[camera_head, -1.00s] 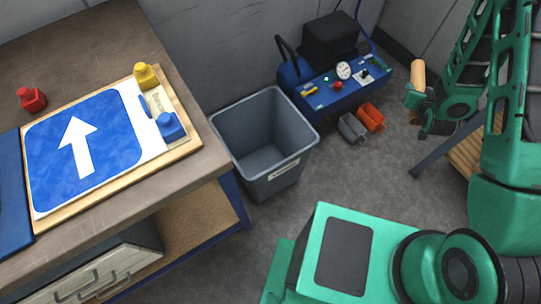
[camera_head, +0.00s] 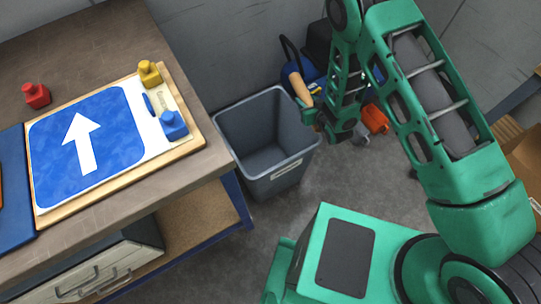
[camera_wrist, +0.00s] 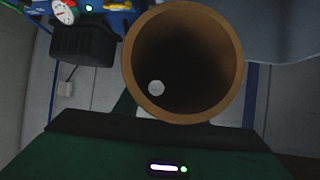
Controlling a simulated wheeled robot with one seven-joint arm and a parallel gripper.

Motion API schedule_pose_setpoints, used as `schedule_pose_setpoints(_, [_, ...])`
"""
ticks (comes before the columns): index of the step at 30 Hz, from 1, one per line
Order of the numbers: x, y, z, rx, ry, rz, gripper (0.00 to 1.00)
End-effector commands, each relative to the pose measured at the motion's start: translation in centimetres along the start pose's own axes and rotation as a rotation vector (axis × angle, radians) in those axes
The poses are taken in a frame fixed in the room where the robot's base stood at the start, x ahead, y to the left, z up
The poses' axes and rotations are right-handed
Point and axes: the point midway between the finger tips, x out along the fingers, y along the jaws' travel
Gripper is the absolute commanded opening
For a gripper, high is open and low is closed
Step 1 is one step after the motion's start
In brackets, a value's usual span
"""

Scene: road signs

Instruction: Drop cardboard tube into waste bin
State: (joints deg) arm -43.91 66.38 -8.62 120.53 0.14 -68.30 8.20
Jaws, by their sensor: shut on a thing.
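The cardboard tube (camera_head: 300,88) is a tan cylinder held in my gripper (camera_head: 308,108), near the right rim of the waste bin in the head view. In the wrist view, the open end of the tube (camera_wrist: 128,75) faces the camera, and its inside is dark with a small pale spot. My gripper is shut on the tube; the fingertips are mostly hidden. The waste bin (camera_head: 275,176) is a grey open-topped container on the floor, and the part of its inside that shows looks empty.
A workbench (camera_head: 190,95) with a blue arrow sign (camera_head: 110,150) stands left of the bin. A blue compressor (camera_head: 312,72) stands behind my arm, partly hidden. An orange piece (camera_head: 376,119) lies on the floor. Bare floor (camera_head: 300,222) lies in front of the bin.

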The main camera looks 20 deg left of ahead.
Motion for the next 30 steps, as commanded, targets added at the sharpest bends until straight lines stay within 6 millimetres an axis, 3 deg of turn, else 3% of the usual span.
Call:
schedule_pose_setpoints(1, [0.6,-2.7,0.8,-0.019,-0.001,-0.038,0.13])
schedule_pose_setpoints(6, [1.8,-9.4,2.8,-0.068,0.0,-0.132,0.13])
schedule_pose_setpoints(12, [2.1,-13.8,4.2,-0.098,0.0,-0.192,0.13])
schedule_pose_setpoints(16, [2.3,-14.6,4.7,-0.104,0.001,-0.204,0.13])
schedule_pose_setpoints(30, [4.4,-14.7,8.7,-0.103,-0.001,-0.204,0.13])
